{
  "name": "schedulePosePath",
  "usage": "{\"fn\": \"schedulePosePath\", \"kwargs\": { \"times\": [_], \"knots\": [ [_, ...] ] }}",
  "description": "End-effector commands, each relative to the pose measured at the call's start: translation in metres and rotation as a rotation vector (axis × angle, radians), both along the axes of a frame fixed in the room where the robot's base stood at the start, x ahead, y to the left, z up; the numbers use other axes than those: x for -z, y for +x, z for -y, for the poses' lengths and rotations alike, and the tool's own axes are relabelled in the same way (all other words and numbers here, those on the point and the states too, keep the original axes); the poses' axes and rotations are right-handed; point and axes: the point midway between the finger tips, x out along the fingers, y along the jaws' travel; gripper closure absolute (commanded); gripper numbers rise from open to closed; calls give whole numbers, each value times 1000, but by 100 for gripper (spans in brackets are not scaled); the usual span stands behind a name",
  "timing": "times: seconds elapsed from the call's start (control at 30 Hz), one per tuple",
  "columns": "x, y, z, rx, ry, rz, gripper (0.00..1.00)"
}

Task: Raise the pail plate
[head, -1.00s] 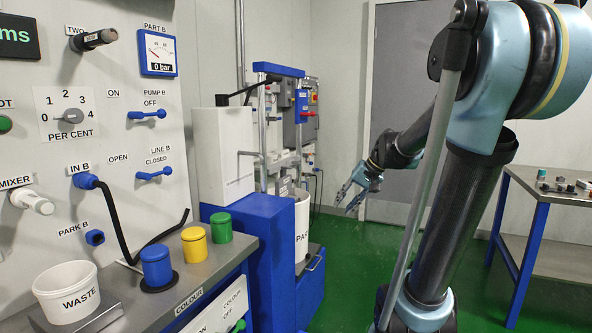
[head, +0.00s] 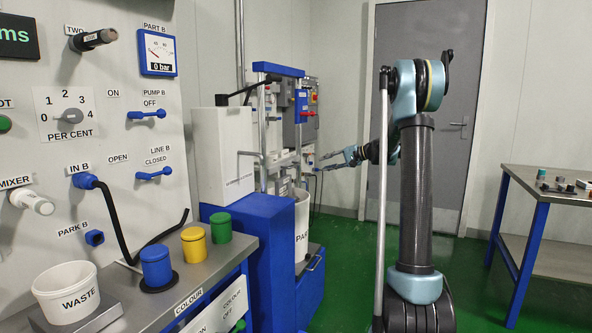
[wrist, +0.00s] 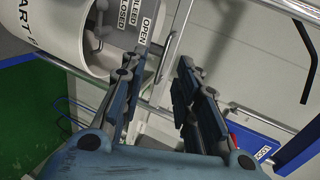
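A white pail marked "PAR" (head: 302,228) stands at the blue pump stand (head: 310,285) in the head view. It also fills the upper left of the wrist view (wrist: 62,35), seen tilted. A grey lever (wrist: 100,28) shows there next to "OPEN" and "CLOSED" labels. I cannot clearly make out the plate under the pail. My gripper (head: 328,161) reaches toward the stand's uprights, above the pail's height. In the wrist view my gripper (wrist: 163,66) has its fingers apart with nothing held between them. A metal rod lies beyond the fingertips.
A blue part with a white label (wrist: 262,152) is at the lower right of the wrist view. A metal bench (head: 75,310) with a waste tub (head: 67,292) and colour pots is at left. A side table (head: 545,195) stands right.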

Motion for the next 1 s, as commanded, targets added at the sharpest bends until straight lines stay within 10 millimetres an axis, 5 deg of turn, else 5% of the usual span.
{"fn": "schedulePosePath", "kwargs": {
  "times": [0.2,0.47,1.0],
  "knots": [
    [8,47,3,13,102,5,71],
    [12,64,0,16,142,7,71],
    [30,91,-79,15,140,6,71]
  ]
}}
